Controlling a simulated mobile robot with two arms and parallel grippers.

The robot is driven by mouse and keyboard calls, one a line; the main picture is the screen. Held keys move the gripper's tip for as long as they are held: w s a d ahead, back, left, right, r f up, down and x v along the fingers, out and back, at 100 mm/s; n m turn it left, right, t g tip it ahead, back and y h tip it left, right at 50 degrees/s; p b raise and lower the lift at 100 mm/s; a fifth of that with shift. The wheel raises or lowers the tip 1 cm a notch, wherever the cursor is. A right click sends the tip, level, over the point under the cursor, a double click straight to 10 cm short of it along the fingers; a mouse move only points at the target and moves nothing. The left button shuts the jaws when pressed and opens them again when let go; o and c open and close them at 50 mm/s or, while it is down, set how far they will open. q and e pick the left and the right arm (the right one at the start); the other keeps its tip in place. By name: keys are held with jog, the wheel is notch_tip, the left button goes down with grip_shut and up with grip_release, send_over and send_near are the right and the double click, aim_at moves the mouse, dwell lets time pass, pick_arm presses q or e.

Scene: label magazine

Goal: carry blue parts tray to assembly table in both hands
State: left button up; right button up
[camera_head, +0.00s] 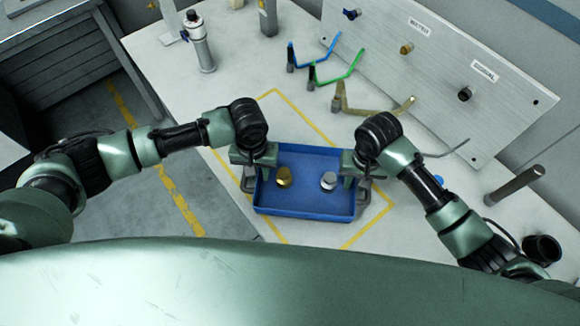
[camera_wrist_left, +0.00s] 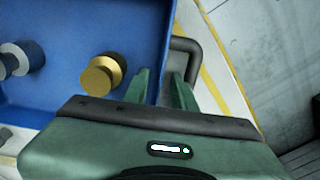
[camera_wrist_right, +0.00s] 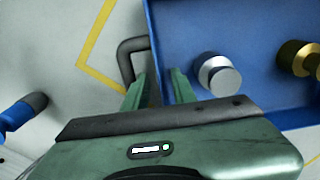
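The blue parts tray (camera_head: 305,210) lies on the pale table inside a yellow outline. A gold part (camera_head: 284,177) and a silver part (camera_head: 328,181) stand in it. My left gripper (camera_head: 252,176) is at the tray's left side, my right gripper (camera_head: 358,176) at its right side. In the left wrist view the left fingers (camera_wrist_left: 160,92) stand apart, on either side of the tray wall beside a dark handle (camera_wrist_left: 188,46). In the right wrist view the right fingers (camera_wrist_right: 159,92) also stand apart around the wall, beside the other handle (camera_wrist_right: 124,58). The fingertips' contact is unclear.
Blue, green and tan hooked holders (camera_head: 340,62) stand beyond the tray, before a pale panel (camera_head: 440,65) with knobs. A cylinder (camera_head: 200,45) stands at the back left. A dark rod (camera_head: 515,187) and a black cup (camera_head: 541,249) are at the right. Grey floor lies left.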

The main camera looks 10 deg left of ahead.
pick_arm(q)
jog(key=shift+r, duration=0.1)
pick_arm(e)
jog(key=shift+r, duration=0.15)
pick_arm(q)
notch_tip(320, 180, up, 12)
pick_arm(e)
notch_tip(320, 180, up, 12)
dwell(0.7)
jog(key=shift+f, duration=0.2)
